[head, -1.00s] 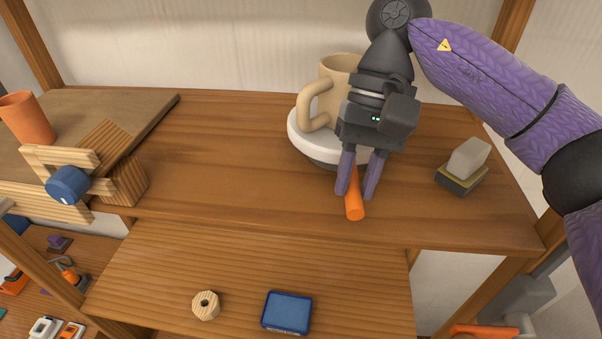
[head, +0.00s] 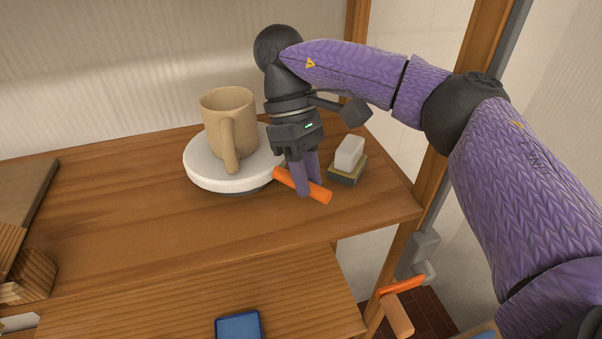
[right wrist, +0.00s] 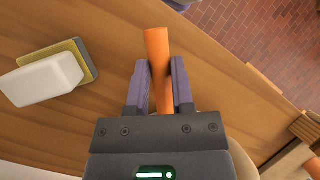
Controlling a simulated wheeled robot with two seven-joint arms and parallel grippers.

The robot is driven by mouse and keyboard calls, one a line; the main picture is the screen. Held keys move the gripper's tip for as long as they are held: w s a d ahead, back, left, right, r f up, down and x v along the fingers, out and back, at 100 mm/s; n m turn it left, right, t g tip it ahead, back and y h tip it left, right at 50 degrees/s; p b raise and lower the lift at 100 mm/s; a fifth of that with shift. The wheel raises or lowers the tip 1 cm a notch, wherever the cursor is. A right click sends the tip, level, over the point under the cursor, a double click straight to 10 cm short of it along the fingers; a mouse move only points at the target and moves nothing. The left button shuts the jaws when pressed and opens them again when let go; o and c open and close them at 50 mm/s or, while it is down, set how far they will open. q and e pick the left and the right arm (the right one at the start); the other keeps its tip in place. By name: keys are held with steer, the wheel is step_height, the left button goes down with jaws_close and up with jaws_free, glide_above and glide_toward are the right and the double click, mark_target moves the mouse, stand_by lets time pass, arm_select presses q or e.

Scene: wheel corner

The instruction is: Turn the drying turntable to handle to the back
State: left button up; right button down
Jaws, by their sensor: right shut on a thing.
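The drying turntable (head: 222,180) is a round white disc on a dark base on the upper wooden shelf. A beige mug (head: 228,115) stands upright on it, its own handle toward the front. The turntable's orange handle (head: 315,191) points to the front right in the head view. My right gripper (head: 308,190) is shut on this orange handle, which also shows between the fingers in the right wrist view (right wrist: 157,50). The handle's inner end is partly hidden by the fingers. My left gripper is not in view.
A white block on a yellow and dark sponge (head: 346,172) lies just right of my right gripper. The shelf's front edge and a wooden post (head: 428,185) are close on the right. A blue box (head: 239,326) sits on the lower board.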

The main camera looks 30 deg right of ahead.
stand_by(0.4)
steer(key=shift+c, duration=2.4)
jaws_free()
steer(key=shift+d, duration=0.1)
